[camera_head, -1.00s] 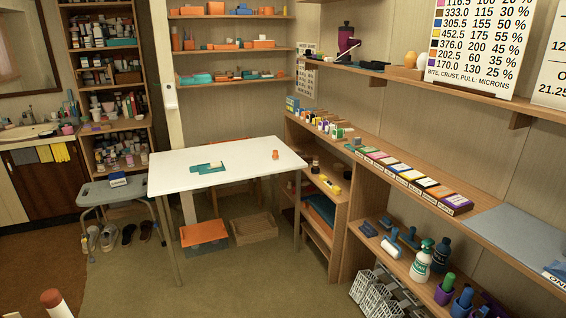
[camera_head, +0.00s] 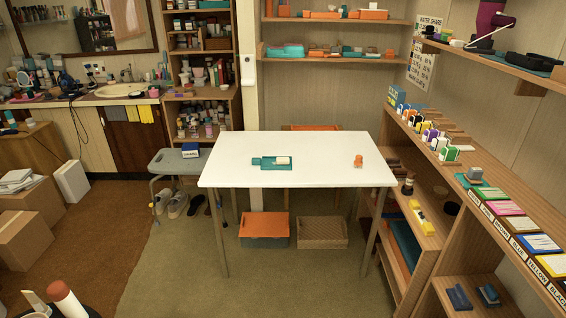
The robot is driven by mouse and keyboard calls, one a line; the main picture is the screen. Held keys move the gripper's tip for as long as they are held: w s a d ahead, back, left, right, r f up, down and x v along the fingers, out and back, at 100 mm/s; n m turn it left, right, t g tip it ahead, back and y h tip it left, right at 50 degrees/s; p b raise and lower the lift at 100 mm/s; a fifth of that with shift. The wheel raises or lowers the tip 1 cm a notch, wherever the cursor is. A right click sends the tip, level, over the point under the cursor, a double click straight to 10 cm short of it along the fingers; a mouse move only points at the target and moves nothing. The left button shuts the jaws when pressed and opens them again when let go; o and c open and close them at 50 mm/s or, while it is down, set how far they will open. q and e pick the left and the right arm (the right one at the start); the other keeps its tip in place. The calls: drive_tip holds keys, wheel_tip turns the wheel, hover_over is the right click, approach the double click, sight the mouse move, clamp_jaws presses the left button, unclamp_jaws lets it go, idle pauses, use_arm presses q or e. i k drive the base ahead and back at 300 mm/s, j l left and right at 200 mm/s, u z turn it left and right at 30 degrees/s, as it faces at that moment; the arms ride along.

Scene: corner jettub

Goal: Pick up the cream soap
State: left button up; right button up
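The cream soap (camera_head: 283,160) appears as a small pale block on a flat teal tray (camera_head: 276,167). The tray lies on the white table (camera_head: 325,178), left of the tabletop's middle. A small teal piece (camera_head: 256,161) sits at the tray's left end. Neither of my grippers can be made out in the head view, so their position relative to the soap does not show.
A small orange object (camera_head: 358,161) stands on the table's right part. A grey step stool (camera_head: 178,165) is left of the table. A long wooden shelf unit (camera_head: 430,165) runs along the right. Open floor (camera_head: 185,265) lies in front of the table's left side.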

sight(279, 160)
drive_tip(key=i+j+z, duration=0.15)
drive_tip(key=i+j, duration=0.35)
drive_tip(key=i, duration=0.25)
drive_tip(key=i+j+z, duration=0.15)
drive_tip(key=i+j, duration=0.45)
drive_tip(key=i, duration=0.1)
